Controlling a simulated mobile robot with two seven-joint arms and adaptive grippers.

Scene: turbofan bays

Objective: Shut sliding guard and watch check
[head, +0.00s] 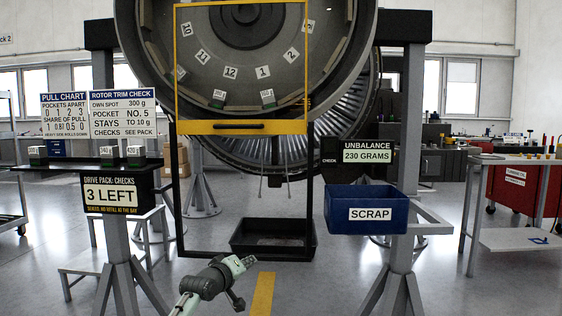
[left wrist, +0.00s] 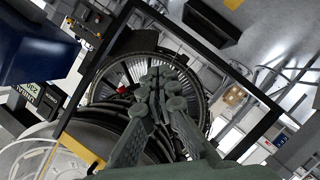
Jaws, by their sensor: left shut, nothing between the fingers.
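The sliding guard is a yellow frame with a lower bar (head: 275,127) and black handle (head: 238,126). It stands in the upper part of a black upright frame (head: 176,215), in front of the numbered rotor (head: 230,50); the black frame's lower part is uncovered. A display (head: 367,156) reads "UNBALANCE 230 GRAMS", beside a black box marked "CHECK" (head: 329,160). The drive pack sign (head: 110,195) reads "3 LEFT". My left gripper (head: 248,261) is shut and empty, low and apart from the handle; its fingers also show in the left wrist view (left wrist: 165,78). My right gripper is out of view.
A blue scrap bin (head: 350,218) stands at the right on a stand. A black tray (head: 262,248) lies low under the rotor. Small green-and-white weights (head: 106,152) sit on a left shelf. Floor around the yellow stripe (head: 262,294) is clear.

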